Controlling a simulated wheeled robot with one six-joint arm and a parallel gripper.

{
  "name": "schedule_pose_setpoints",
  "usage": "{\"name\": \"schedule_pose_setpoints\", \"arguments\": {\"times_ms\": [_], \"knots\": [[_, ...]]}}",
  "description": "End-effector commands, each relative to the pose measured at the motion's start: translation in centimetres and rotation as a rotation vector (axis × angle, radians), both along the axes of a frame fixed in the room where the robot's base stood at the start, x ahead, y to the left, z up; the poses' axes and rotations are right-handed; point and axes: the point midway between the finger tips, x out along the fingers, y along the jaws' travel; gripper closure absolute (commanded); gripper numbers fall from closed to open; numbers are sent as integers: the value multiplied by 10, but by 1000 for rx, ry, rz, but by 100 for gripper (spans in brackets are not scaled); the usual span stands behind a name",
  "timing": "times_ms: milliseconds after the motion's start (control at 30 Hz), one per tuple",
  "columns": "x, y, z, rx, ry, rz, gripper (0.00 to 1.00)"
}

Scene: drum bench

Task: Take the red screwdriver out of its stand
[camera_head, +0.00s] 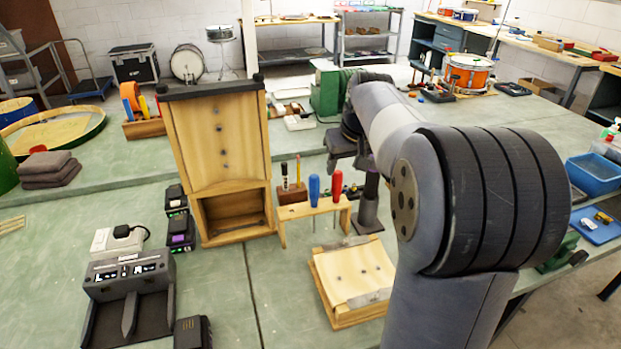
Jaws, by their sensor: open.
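The red screwdriver (337,184) stands upright in a low wooden stand (289,213), with its red handle above the top board. A blue-handled screwdriver (314,190) stands in the same stand, just left of it. My gripper (346,162) points down at the end of my arm, slightly above and behind the red handle in the picture. Its dark jaws look open, with nothing seen between them. They appear apart from the handle, but I cannot tell the exact depth. My forearm and wrist hide part of the gripper.
A wooden block with pencils (291,194) stands just behind the stand. A tall wooden cabinet (220,150) is to the left. A slanted wooden box (355,275) lies in front. A dark post (369,205) stands close on the right. The left-front bench is clear in places.

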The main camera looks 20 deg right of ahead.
Motion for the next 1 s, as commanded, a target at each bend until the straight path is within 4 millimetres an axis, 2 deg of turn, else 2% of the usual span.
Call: {"name": "schedule_pose_setpoints", "arguments": {"times_ms": [167, 400, 567, 833, 1000], "knots": [[13, -6, -14, 0, 0, 3, 50], [26, -6, -47, 0, 0, 3, 50], [31, -6, -56, -1, -2, 3, 50], [48, -7, -90, 0, 2, 3, 50], [52, -7, -100, -1, -1, 3, 50]]}}
